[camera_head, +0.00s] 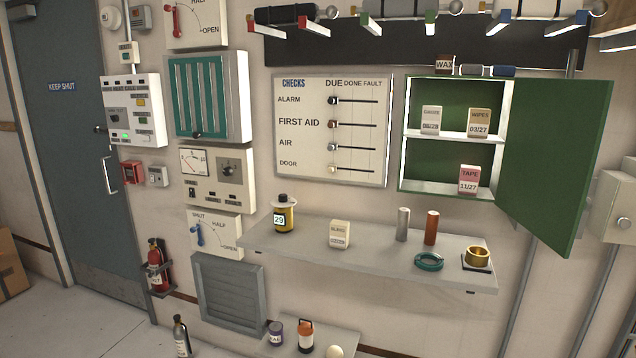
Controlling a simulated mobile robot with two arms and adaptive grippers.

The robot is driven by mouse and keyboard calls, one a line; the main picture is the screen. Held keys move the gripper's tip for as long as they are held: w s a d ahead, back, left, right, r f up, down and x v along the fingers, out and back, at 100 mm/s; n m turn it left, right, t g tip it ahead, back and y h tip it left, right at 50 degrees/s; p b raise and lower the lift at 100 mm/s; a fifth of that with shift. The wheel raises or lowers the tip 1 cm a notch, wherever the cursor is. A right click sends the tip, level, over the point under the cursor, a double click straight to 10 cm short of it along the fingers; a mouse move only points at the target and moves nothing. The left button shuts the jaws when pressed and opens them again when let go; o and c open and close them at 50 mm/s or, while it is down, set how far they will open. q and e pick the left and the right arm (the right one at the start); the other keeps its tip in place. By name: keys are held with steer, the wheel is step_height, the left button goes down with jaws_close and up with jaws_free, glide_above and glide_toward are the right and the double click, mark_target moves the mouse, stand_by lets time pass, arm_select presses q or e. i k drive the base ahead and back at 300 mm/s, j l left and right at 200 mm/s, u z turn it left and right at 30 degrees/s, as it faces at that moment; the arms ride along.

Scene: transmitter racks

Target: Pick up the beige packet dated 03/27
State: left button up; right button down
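The beige packet marked WIPES 03/27 (479,123) stands upright on the upper shelf of the open green wall cabinet (455,94), on the right side of that shelf. A pale packet marked 06/28 or similar (431,120) stands to its left; its print is hard to read. A pink and white packet marked TAPE 11/27 (468,180) stands on the cabinet's lower shelf. The cabinet's green door (556,165) is swung open to the right. Neither of my grippers shows in this view.
A grey wall shelf (370,255) below holds a yellow bottle (285,217), a pale SLING packet (340,234), two cylinders, a teal ring (429,261) and a brass cup (477,256). A rack with coloured hooks hangs above. The open door juts out at the right.

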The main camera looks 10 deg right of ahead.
mark_target(479, 118)
steer(key=i+l, duration=0.1)
steer(key=l, duration=0.4)
steer(key=i+l, duration=0.1)
steer(key=l, duration=0.4)
steer(key=i+l, duration=0.1)
steer(key=l, duration=0.4)
steer(key=i+l, duration=0.1)
steer(key=l, duration=0.4)
steer(key=i+l, duration=0.1)
steer(key=l, duration=0.85)
steer(key=i+l, duration=0.15)
steer(key=l, duration=0.35)
steer(key=i+j, duration=0.3)
steer(key=i, duration=0.2)
steer(key=z, duration=0.05)
